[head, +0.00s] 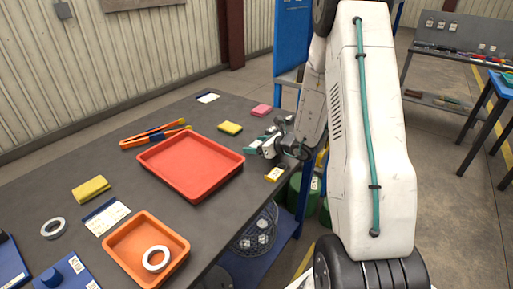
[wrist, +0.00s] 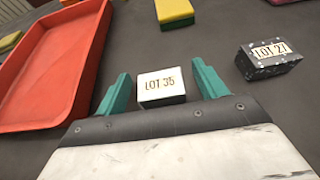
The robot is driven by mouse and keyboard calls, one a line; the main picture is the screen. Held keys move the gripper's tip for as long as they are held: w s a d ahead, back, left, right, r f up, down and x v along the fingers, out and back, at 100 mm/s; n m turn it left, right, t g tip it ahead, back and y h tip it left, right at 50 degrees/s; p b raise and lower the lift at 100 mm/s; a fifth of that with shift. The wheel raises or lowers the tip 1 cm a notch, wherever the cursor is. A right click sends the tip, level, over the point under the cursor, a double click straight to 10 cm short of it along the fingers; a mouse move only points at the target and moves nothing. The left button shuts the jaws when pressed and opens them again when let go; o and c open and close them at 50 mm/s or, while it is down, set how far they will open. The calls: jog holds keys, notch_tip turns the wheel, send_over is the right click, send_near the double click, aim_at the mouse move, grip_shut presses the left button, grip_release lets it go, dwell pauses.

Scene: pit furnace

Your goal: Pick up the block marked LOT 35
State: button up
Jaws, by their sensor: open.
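The block marked LOT 35 (wrist: 161,87) lies on the dark table in the wrist view. Its pale top carries the dark lettering, and its sides are darker. My gripper (wrist: 162,84) is open, with one teal finger on the left of the block and one on the right. A gap shows on each side; I cannot tell the height of the fingers above the table. In the head view my gripper (head: 257,143) is low over the table, right of the red tray. I cannot make out the LOT 35 block there.
A dark block marked LOT 27 or LOT 21 (wrist: 268,58) lies right of the fingers. The red tray (wrist: 50,68) is close on the left, and a yellow-green sponge (wrist: 175,10) lies beyond.

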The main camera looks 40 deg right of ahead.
jog(key=c, duration=1.3)
jog(key=shift+r, duration=0.15)
